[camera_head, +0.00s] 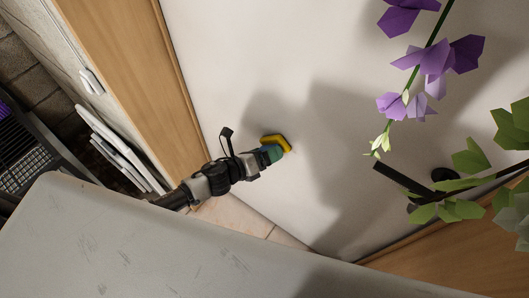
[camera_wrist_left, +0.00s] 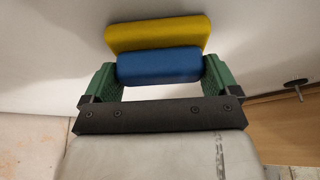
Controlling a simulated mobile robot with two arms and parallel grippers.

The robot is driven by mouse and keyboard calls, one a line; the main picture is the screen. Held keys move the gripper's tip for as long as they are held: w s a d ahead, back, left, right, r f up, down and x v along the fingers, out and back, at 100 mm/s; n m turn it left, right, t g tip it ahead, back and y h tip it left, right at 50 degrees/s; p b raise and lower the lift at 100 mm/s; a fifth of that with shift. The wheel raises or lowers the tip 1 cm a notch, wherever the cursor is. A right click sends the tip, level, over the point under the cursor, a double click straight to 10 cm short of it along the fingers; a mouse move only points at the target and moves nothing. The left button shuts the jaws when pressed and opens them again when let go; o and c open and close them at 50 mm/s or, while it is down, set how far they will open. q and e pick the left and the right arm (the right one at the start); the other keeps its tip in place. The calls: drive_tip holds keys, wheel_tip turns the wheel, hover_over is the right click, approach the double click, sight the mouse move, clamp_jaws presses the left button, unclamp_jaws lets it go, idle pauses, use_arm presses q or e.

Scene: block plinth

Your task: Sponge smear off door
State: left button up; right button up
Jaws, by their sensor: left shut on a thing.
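The white door (camera_head: 225,65) fills the middle of the head view, between wooden frame parts. My left gripper (camera_head: 271,153) is shut on a sponge (camera_head: 278,141) with a yellow side and a blue side. In the left wrist view the green fingers of the gripper (camera_wrist_left: 158,72) grip the blue part at both ends. The yellow side of the sponge (camera_wrist_left: 158,33) faces the door (camera_wrist_left: 55,60) and is at or very near it; I cannot tell if it touches. I see no clear smear; the sponge may hide it. My right gripper is not in view.
A black door handle (camera_head: 402,181) is on the right, partly behind green leaves (camera_head: 467,158). Purple flowers (camera_head: 430,58) hang at upper right. A wooden frame (camera_head: 135,60) runs on the left. White panels (camera_head: 120,148) and a dark rack (camera_head: 28,160) stand at far left.

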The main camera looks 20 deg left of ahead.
use_arm(q)
drive_tip(key=shift+s+d, duration=0.65)
drive_tip(key=shift+d, duration=1.2)
drive_tip(key=shift+s+d, duration=0.6)
drive_tip(key=shift+d, duration=1.25)
drive_tip(key=shift+s+d, duration=0.65)
drive_tip(key=shift+d, duration=1.2)
drive_tip(key=s+a, duration=0.2)
drive_tip(key=s, duration=0.3)
drive_tip(key=shift+s, duration=0.35)
drive_tip(key=shift+s+a+f, duration=0.1)
drive_tip(key=s, duration=0.1)
drive_tip(key=s+a, duration=0.1)
drive_tip(key=shift+s+b, duration=0.3)
drive_tip(key=shift+b, duration=0.05)
